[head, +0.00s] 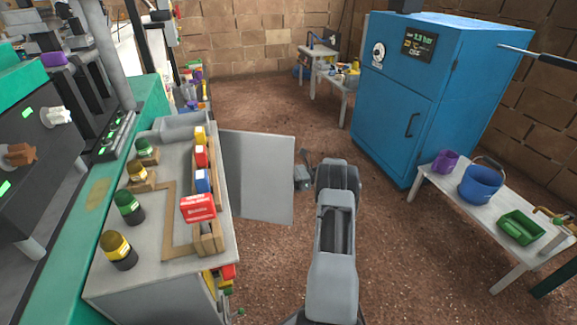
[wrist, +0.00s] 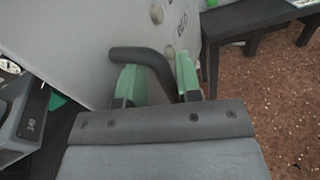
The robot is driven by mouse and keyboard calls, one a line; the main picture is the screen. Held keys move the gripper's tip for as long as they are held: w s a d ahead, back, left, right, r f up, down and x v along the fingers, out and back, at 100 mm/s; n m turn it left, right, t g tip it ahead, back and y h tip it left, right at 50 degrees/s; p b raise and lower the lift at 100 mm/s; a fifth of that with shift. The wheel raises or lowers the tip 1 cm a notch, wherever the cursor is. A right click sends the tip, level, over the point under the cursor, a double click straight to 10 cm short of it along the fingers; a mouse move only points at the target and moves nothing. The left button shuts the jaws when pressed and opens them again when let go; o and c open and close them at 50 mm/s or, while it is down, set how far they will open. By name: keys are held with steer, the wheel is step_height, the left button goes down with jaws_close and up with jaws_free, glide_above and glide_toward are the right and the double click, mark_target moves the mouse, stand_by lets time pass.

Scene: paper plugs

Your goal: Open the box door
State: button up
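The door (head: 258,178) is a flat light-grey panel standing out to the right from the box (head: 150,290), a grey cabinet at left; it is open. My gripper (head: 303,175) is at the door's outer right edge. In the wrist view the door face (wrist: 80,40) fills the upper left. A dark bent handle (wrist: 140,56) reaches in between the green fingertips of my gripper (wrist: 160,85). The fingers are apart, with the handle close to the right finger and a gap on the left. The box's inside is hidden.
Several bottles (head: 129,207) and small boxes (head: 198,208) stand on the cabinet top. A blue cabinet (head: 400,100) stands at the back right. A white bench (head: 450,205) holds a blue bucket (head: 480,185) and a green tray (head: 520,228). Brown floor (head: 265,115) beyond the door is clear.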

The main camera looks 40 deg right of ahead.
mark_target(290, 171)
steer(key=s+a+r+p, duration=0.1)
steer(key=s+r, duration=0.1)
steer(key=r, duration=0.2)
steer(key=s+r+n+p, duration=0.1)
steer(key=s+r, duration=0.2)
steer(key=r, duration=0.1)
steer(key=s+a+r+n+p, duration=0.1)
steer(key=s+r, duration=0.2)
steer(key=r, duration=0.2)
steer(key=shift+s+a, duration=0.15)
steer(key=shift+a, duration=0.15)
steer(key=shift+a+f+g, duration=0.1)
steer(key=shift+f+g, duration=0.2)
steer(key=shift+s+a, duration=0.15)
steer(key=shift+a, duration=0.05)
steer(key=shift+f, duration=0.2)
